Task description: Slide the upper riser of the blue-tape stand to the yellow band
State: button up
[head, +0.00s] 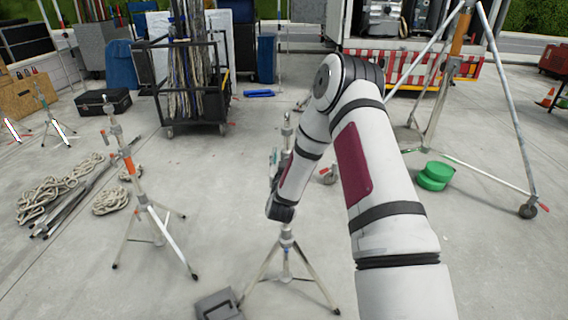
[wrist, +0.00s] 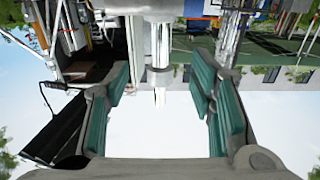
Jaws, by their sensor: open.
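A metal stand (head: 286,240) with spread tripod legs stands at the centre of the head view, partly behind my arm. The stand's grey riser (wrist: 160,45) shows in the gap between the pads, with a collar and a thin tip. I see no contact between pads and riser.
An orange-taped stand (head: 127,163) stands at left, near coiled ropes (head: 60,188). A grey box (head: 218,304) lies by the centre stand's foot. A wheeled pole cart (head: 190,95) is behind.

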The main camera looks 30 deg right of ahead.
aim_at(287, 143)
jog(key=b+x, duration=0.5)
jog(key=x, duration=0.4)
jog(key=shift+w+d+f, duration=0.1)
jog(key=shift+w+d, duration=0.1)
jog(key=shift+w, duration=0.15)
jog(key=shift+w+d+b, duration=0.25)
jog(key=shift+w+b, duration=0.05)
jog(key=shift+c, duration=0.2)
grip_shut()
jog(key=shift+r+p, duration=2.6)
jog(key=shift+r, duration=5.65)
jog(key=shift+o, duration=0.6)
grip_release()
jog(key=shift+f, duration=0.1)
jog(key=v, duration=1.2)
